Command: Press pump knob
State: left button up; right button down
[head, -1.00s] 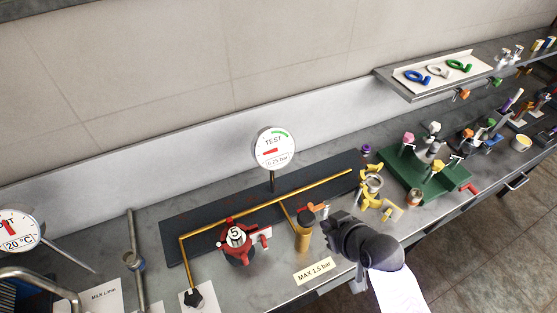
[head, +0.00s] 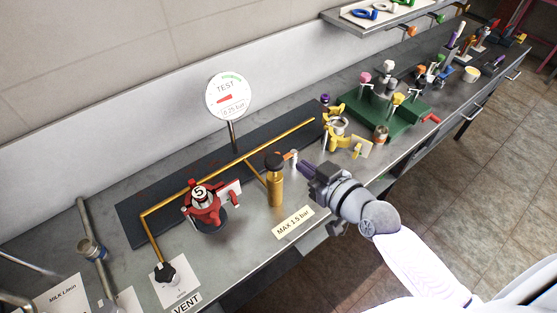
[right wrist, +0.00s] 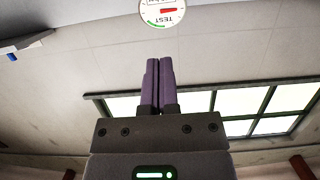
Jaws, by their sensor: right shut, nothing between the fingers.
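The pump is a brass cylinder (head: 276,188) standing upright on the bench, with a dark round knob (head: 274,160) on top. A brass pipe (head: 215,180) links it to the rig. My right gripper (head: 305,170) is just right of the pump at about knob height, fingers pointing left. A small gap shows between the fingertips and the knob. In the right wrist view its purple fingers (right wrist: 159,82) are together and empty. The knob is not visible in that view. The round TEST gauge (head: 228,97) stands behind the pump. My left gripper is out of view.
A red clamp fitting marked 5 (head: 201,197) and a black star knob (head: 165,273) stand left of the pump. A MAX 1.5 bar label (head: 293,222) lies in front. Yellow fittings (head: 340,140) and a green tray (head: 385,117) stand behind and right of my right gripper.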

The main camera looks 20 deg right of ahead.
jog(key=b, duration=0.1)
send_over(279, 165)
notch_tip(279, 165, down, 2)
jog(key=shift+f, duration=0.15)
notch_tip(279, 165, down, 3)
jog(key=shift+b, duration=0.9)
jog(key=shift+f, duration=0.5)
